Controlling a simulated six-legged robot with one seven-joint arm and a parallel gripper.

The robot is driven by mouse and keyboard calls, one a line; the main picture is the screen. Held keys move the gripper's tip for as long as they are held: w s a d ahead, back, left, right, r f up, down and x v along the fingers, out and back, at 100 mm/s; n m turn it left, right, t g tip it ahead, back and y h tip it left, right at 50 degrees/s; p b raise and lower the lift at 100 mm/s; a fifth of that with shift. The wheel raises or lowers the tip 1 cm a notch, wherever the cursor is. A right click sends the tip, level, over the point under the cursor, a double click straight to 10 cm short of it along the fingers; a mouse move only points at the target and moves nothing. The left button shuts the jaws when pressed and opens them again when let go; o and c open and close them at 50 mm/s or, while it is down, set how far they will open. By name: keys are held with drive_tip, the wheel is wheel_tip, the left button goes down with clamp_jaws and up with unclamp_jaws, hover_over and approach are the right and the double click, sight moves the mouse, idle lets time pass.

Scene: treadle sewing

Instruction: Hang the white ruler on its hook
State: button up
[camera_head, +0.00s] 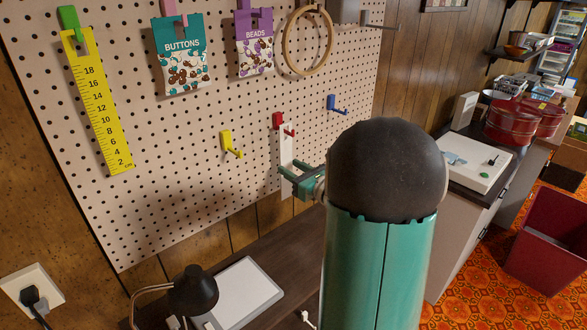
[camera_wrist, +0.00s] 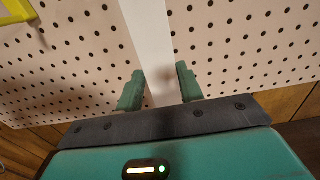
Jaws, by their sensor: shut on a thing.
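The white ruler (camera_head: 285,150) is upright against the pegboard, directly below and at the red hook (camera_head: 279,120). Its top end meets the hook's red tip, and I cannot tell whether the hook passes through the ruler's hole. My gripper (camera_head: 290,178) is shut on the lower part of the ruler. In the wrist view the ruler (camera_wrist: 151,38) runs as a plain white strip between the two green fingers of my gripper (camera_wrist: 160,90). The ruler's top end and the hook are out of that view.
The pegboard (camera_head: 190,125) also bears a yellow ruler (camera_head: 97,100), a buttons packet (camera_head: 183,70), a beads packet (camera_head: 254,50) and a wooden hoop (camera_head: 291,70). A yellow hook (camera_head: 230,144) and a blue hook (camera_head: 336,105) are empty. A black lamp (camera_head: 194,291) stands below.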

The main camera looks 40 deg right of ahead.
drive_tip(key=shift+f, duration=0.6)
drive_tip(key=o, duration=1.1)
drive_tip(key=s, duration=1.4)
drive_tip(key=shift+d, duration=0.2)
